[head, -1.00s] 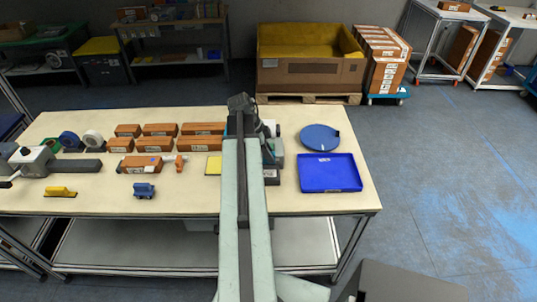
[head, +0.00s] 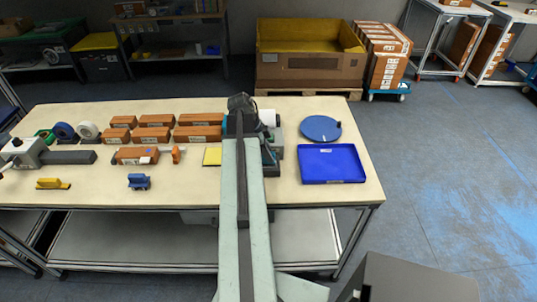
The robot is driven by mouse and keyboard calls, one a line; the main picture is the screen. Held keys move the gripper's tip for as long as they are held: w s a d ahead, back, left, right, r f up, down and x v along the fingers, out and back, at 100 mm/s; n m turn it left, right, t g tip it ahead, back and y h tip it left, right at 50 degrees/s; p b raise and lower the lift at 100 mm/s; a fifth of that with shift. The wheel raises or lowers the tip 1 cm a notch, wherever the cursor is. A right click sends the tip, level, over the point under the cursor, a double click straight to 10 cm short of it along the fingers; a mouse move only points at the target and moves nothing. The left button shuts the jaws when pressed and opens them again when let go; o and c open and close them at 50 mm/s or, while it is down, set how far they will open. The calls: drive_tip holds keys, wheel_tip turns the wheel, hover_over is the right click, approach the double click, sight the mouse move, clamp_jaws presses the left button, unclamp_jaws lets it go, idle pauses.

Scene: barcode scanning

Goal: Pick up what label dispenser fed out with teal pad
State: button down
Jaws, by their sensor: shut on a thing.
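My gripper (head: 240,104) is a dark shape at the far end of my pale arm, over the back of the table. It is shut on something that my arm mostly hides. A teal edge shows beside it, but I cannot tell whether this is the teal pad. The label dispenser (head: 274,139), a dark grey and teal machine with a white roll (head: 268,118), stands just right of my arm and is partly covered by it. My gripper is close to its back left side. Any label fed out is hidden.
A blue tray (head: 332,178) and a round blue disc (head: 321,128) are right of the dispenser. Several brown boxes (head: 153,135), a yellow pad (head: 212,157), a yellow tool (head: 52,184) and a blue tool (head: 139,182) are left. The table's (head: 180,190) front is mostly clear.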

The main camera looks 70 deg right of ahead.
sight(274, 153)
drive_tip(key=shift+f+b, duration=0.7)
idle(1.5)
wheel_tip(274, 153, up, 7)
drive_tip(key=p, duration=0.7)
drive_tip(key=shift+r, duration=0.15)
